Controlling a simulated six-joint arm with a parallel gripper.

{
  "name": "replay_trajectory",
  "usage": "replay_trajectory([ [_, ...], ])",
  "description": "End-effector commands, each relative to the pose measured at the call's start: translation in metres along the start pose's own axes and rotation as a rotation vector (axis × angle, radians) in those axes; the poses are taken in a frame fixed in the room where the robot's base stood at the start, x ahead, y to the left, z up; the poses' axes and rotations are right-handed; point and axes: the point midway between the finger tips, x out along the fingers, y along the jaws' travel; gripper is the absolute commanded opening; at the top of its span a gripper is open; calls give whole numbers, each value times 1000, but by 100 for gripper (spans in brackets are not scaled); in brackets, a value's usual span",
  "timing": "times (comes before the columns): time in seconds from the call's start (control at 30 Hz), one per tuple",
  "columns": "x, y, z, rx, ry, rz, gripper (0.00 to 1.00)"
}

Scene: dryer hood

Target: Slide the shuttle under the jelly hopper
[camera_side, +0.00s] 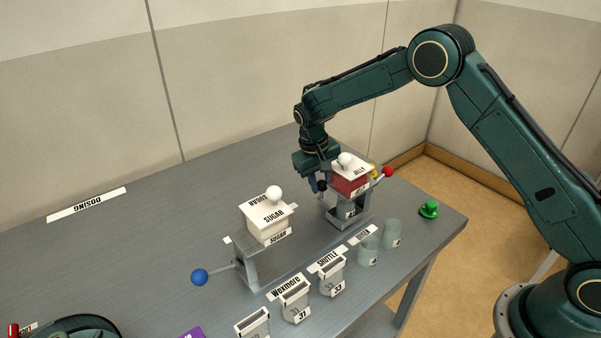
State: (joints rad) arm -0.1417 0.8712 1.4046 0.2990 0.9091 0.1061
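The jelly hopper is a red box (349,184) with a white lid and a white ball knob, on a grey stand at the right end of the grey rail (290,258). A small grey-green container (346,209) with a partly readable label sits under it; I cannot tell whether this is the shuttle. My gripper (318,185) points down just left of the red hopper. Its fingertips are small and dark, so its opening and any contact are unclear.
A white sugar hopper (266,222) stands on the rail's left part, with a blue ball handle (199,277) beside it. Several grey containers and two pale green cups (369,250) line the front. A green knob (429,209) is at right.

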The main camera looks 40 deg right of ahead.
Motion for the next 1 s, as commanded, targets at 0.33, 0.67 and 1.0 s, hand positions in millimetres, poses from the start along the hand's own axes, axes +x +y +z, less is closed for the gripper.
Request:
replay_trajectory([
  [0.33, 0, 0, 0, 0, 1, 0, 50],
  [0.67, -13, -1, -1, 0, 3, -1, 50],
  [1.0, -61, -1, -1, -1, 6, -2, 50],
])
